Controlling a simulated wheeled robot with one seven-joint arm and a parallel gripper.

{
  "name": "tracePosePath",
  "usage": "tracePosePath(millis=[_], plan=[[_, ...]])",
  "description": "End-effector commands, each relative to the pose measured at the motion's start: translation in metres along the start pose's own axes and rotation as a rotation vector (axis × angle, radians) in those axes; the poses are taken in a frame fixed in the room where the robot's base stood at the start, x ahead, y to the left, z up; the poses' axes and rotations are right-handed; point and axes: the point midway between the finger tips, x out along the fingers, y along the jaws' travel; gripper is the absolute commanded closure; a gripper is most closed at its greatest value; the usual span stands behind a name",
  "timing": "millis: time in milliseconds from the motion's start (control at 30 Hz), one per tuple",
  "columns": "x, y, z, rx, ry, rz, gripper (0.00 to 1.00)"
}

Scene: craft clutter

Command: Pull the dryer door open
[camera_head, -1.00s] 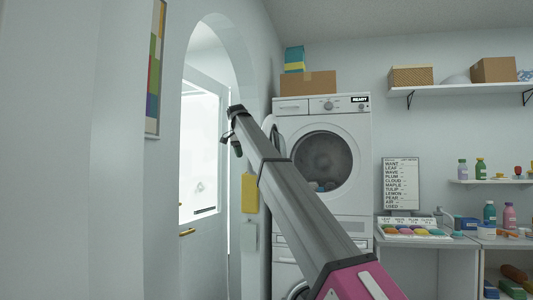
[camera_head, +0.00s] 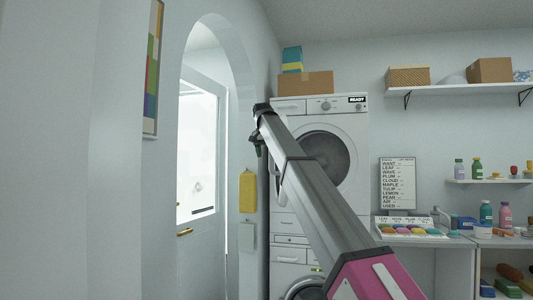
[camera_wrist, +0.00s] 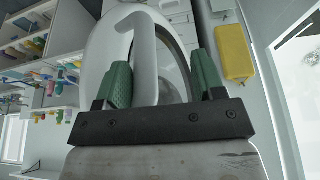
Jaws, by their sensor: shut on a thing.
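The white dryer (camera_head: 291,106) stands on top of another front-loading machine against the back wall. Its round drum opening (camera_head: 335,145) shows dark behind my arm. The door stands swung out to the left of the opening and is mostly hidden by my arm in the head view. In the wrist view the door is a white ring (camera_wrist: 101,48) with a pale curved handle (camera_wrist: 145,45). My gripper (camera_head: 259,148) is at the door on the left side of the dryer. In the wrist view its green fingers (camera_wrist: 163,75) stand on either side of the handle, shut on it.
A yellow item (camera_head: 247,192) hangs on the wall beside an arched doorway, left of my gripper. A cardboard box (camera_head: 306,83) sits on the dryer. A cluttered counter (camera_head: 425,238) and shelves (camera_head: 460,89) are on the right.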

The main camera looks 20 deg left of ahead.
Motion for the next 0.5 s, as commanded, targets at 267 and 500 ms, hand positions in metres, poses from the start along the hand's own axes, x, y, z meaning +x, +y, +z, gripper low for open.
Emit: tracePosePath(millis=[267, 500], plan=[[-0.006, -0.003, -0.012, -0.002, 0.009, 0.003, 0.48], [-0.02, -0.006, -0.012, -0.002, 0.01, 0.002, 0.48]])
